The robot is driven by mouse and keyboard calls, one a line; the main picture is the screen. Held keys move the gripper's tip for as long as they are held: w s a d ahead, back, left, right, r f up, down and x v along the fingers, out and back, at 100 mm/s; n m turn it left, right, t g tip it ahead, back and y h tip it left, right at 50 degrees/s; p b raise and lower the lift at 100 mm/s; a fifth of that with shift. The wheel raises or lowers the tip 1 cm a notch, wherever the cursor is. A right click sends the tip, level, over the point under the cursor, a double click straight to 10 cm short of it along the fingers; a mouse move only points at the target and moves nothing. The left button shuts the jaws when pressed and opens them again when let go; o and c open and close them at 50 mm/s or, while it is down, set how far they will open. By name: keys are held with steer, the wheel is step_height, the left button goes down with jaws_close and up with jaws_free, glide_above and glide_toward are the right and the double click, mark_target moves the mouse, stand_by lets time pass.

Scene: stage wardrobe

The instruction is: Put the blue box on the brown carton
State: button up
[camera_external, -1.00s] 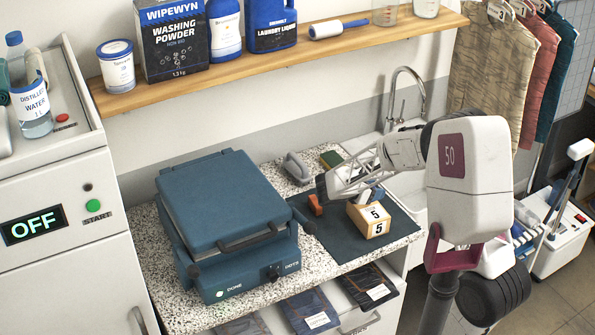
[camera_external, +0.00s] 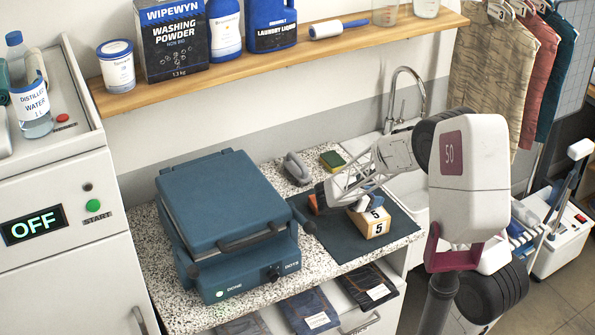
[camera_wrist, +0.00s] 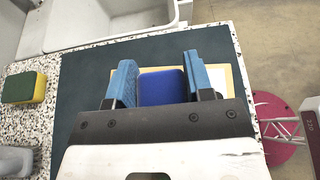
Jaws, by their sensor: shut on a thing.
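In the wrist view, the blue box (camera_wrist: 162,87) sits between the two blue fingers of my gripper (camera_wrist: 165,83), which are shut on it. The brown carton (camera_wrist: 230,88) lies beneath, its edges showing beyond both fingers. In the external view, my gripper (camera_external: 371,201) is right over the carton (camera_external: 376,228), which has "5" labels and stands on the dark mat. The blue box is mostly hidden there by the fingers and arm. I cannot tell whether the box touches the carton.
The dark mat (camera_external: 343,246) lies on a speckled counter by the sink. A small orange thing (camera_external: 313,204), a sponge (camera_external: 333,160) and a grey handled item (camera_external: 297,168) are nearby. A large blue press (camera_external: 225,200) stands at left. The mat in front of the carton is clear.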

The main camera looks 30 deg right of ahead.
steer(key=shift+f, duration=0.15)
steer(key=o, duration=0.9)
steer(key=shift+v, duration=3.85)
steer(key=shift+s+d, duration=0.1)
